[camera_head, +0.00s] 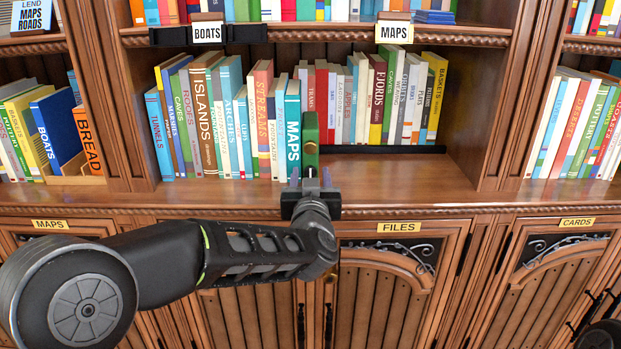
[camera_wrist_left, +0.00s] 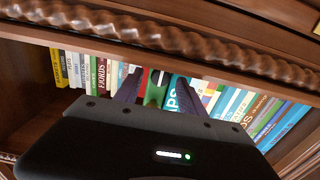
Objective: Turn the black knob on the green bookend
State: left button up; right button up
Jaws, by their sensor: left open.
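The green bookend (camera_head: 310,133) stands upright on the middle shelf, just right of the teal MAPS book, in the head view. In the left wrist view the green bookend (camera_wrist_left: 156,90) shows between my fingers. My left gripper (camera_head: 311,178) is open in front of the bookend's lower part, at the shelf's front edge. In the left wrist view its two dark fingers (camera_wrist_left: 157,90) point towards the bookend, apart from each other. The black knob is not clearly visible; the gripper seems to cover that part. I cannot tell whether the fingers touch it.
Books stand tightly to the left of the bookend, with the teal MAPS book (camera_head: 293,130) nearest. More books (camera_head: 375,100) stand behind and right of it. The shelf board (camera_head: 400,172) is bare at the front right. Cabinet doors (camera_head: 385,290) lie below.

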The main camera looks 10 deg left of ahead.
pick_arm(q)
grip_shut()
dwell(0.6)
